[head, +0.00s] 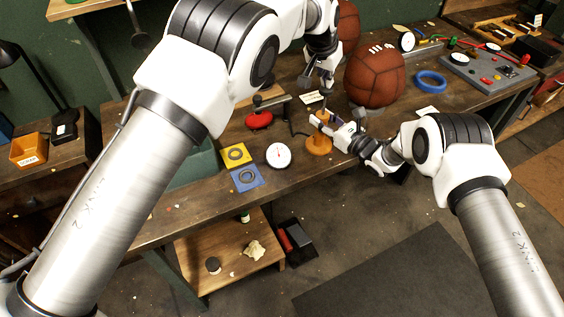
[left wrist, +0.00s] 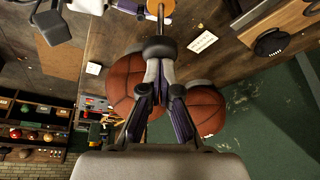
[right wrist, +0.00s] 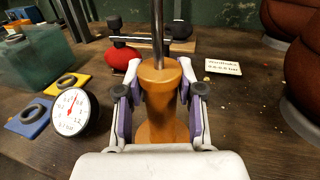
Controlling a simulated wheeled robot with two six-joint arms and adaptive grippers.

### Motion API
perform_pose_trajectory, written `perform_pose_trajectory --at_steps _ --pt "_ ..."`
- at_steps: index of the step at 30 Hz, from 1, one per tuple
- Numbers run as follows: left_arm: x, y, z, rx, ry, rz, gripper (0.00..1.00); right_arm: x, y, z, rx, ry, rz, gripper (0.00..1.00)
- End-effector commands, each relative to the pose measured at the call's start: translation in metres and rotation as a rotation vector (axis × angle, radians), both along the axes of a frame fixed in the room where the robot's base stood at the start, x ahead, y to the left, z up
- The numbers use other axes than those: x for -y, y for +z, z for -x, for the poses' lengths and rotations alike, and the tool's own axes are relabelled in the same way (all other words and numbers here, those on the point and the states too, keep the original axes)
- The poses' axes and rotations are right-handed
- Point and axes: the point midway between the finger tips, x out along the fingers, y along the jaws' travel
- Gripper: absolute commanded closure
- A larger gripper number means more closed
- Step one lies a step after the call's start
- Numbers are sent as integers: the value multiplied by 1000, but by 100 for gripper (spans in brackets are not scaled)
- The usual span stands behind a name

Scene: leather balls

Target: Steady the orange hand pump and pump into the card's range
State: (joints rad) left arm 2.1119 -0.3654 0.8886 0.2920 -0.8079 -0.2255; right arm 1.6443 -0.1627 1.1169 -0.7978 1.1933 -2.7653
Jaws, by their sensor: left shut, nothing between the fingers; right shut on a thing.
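The orange hand pump (head: 319,146) stands upright on the bench. My right gripper (right wrist: 160,88) is shut around its upper body, in the right wrist view. The pump's metal rod (right wrist: 158,30) rises out of the body. My left gripper (left wrist: 155,72) is shut and empty above the pump, its fingertips against or just above the black handle (left wrist: 159,48) on the rod; contact is unclear. The white card (right wrist: 222,66) lies behind the pump; its small print is hard to read. The round white gauge (right wrist: 70,112) shows a red needle pointing up; its exact reading is unclear.
A brown leather ball (head: 375,76) sits right of the pump, another (head: 348,22) behind it. A red object (head: 259,119) lies to the left. Yellow (head: 235,154) and blue (head: 245,178) squares with rings lie by the gauge. A blue ring (head: 431,80) lies far right.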

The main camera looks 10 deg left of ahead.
Motion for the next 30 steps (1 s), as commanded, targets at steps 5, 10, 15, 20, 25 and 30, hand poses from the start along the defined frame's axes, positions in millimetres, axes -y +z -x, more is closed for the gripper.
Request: perform_pose_trajectory --at_steps 5,10,15,20,25,30 --pt "0 0 0 0 0 0 100 0 1 0 1 -1 0 100" --pt "0 13 0 2 0 0 100 0 1 0 1 -1 -1 100" --pt "0 38 0 2 0 0 100 0 1 0 1 -1 -1 100" --pt "0 60 0 2 0 1 100 0 0 0 1 -1 -1 100" --pt "0 70 0 0 0 0 100 0 0 0 1 -1 -1 100" --pt "0 70 0 0 0 0 100 0 1 0 1 -1 -1 56"
